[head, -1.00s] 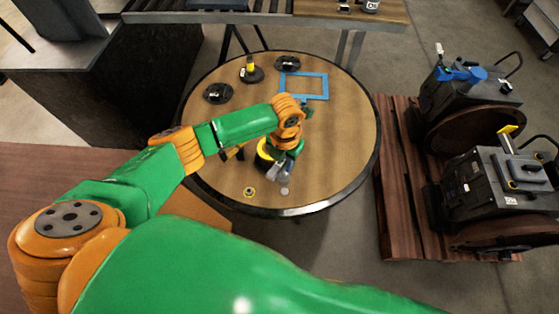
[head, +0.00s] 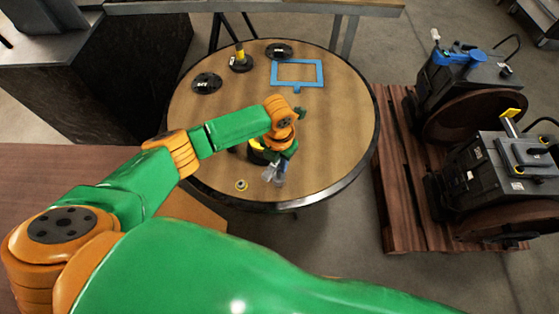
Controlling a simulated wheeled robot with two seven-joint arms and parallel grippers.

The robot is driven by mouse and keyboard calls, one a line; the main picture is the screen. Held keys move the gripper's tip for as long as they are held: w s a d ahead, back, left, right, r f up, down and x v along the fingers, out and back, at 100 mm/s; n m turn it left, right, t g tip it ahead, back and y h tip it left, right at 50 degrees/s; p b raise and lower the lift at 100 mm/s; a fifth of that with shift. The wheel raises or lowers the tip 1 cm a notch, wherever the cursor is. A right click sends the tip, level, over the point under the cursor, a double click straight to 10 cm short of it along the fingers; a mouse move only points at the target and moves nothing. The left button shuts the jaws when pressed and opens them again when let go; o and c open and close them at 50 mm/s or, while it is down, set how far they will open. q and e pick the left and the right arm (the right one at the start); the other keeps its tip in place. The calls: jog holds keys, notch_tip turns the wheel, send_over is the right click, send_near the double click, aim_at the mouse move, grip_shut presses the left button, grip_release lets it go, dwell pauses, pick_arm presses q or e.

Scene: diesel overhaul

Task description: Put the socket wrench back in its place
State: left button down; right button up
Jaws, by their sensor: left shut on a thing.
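My left gripper (head: 275,174) points down over the near part of the round wooden table (head: 335,150). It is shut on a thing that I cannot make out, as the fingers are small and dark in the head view. I cannot pick out the socket wrench with certainty. A yellow and black round thing (head: 257,151) is right behind the gripper, partly hidden by my wrist. My right gripper is not in view.
A blue rectangular frame (head: 319,73) lies at the table's back. Black discs (head: 207,83) (head: 279,51) and a black base with a yellow post (head: 240,61) stand near it. Dark machines (head: 500,165) stand on a pallet (head: 398,200) at right.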

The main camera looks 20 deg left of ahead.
pick_arm(q)
jog(key=shift+f, duration=0.15)
jog(key=shift+f+b, duration=1.05)
jog(key=shift+f, duration=0.1)
jog(key=shift+c, duration=0.5)
grip_release()
jog(key=shift+r, duration=0.1)
notch_tip(320, 180, up, 9)
jog(key=p, duration=0.9)
jog(key=shift+r, duration=0.2)
jog(key=shift+f, duration=0.15)
